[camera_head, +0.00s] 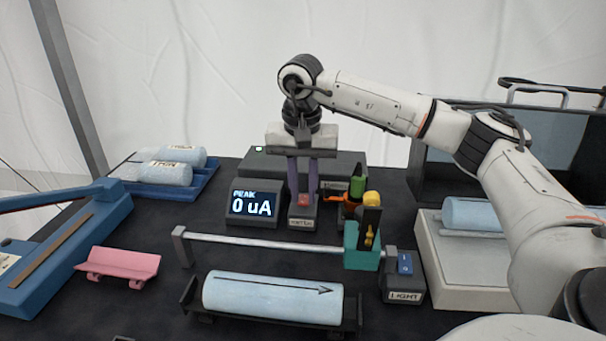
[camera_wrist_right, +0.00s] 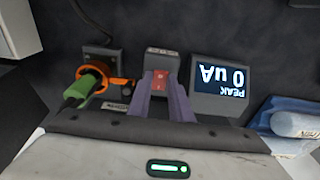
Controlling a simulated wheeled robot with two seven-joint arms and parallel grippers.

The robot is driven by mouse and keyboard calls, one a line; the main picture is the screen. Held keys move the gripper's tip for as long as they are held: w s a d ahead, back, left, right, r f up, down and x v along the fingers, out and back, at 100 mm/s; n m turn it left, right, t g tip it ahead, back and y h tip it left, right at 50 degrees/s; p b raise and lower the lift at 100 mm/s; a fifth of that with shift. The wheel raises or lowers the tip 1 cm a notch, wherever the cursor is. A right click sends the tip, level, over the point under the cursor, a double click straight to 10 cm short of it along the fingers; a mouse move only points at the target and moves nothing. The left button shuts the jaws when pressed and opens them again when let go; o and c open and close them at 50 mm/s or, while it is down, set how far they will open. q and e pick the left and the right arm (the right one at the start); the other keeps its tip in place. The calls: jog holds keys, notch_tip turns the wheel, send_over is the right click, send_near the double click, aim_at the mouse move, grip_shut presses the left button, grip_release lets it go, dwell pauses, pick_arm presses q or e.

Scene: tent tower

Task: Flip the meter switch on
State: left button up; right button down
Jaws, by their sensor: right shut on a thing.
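The meter switch (camera_head: 302,222) is a small dark box with a label and a red rocker, just right of the meter display (camera_head: 252,205), which reads "PEAK 0 uA". My right gripper (camera_head: 303,196) points down from above with its purple fingers at the red rocker. In the right wrist view, the fingers (camera_wrist_right: 160,82) lie on both sides of the red rocker (camera_wrist_right: 161,79), closed on it. The display (camera_wrist_right: 221,88) shows upside down there, lit. The fingers partly hide the rocker, so its tilt cannot be told. My left gripper is not in view.
An orange and green clamp-like item (camera_head: 357,187) stands close right of the switch. A metal rail (camera_head: 260,243) with a teal block runs in front, beside a light switch (camera_head: 404,290). A blue roll (camera_head: 272,298) lies in a cradle nearer. A pink holder (camera_head: 117,263) is left.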

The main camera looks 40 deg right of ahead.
aim_at(304, 200)
jog(key=shift+w+d+r+g+y+p, duration=0.15)
jog(key=shift+r+g+y+p, duration=0.1)
jog(key=shift+g+y+p, duration=0.3)
jog(key=shift+f, duration=0.2)
jog(key=c, duration=1.6)
grip_release()
jog(key=shift+r, duration=0.1)
notch_tip(304, 200, up, 10)
jog(key=shift+r, duration=0.1)
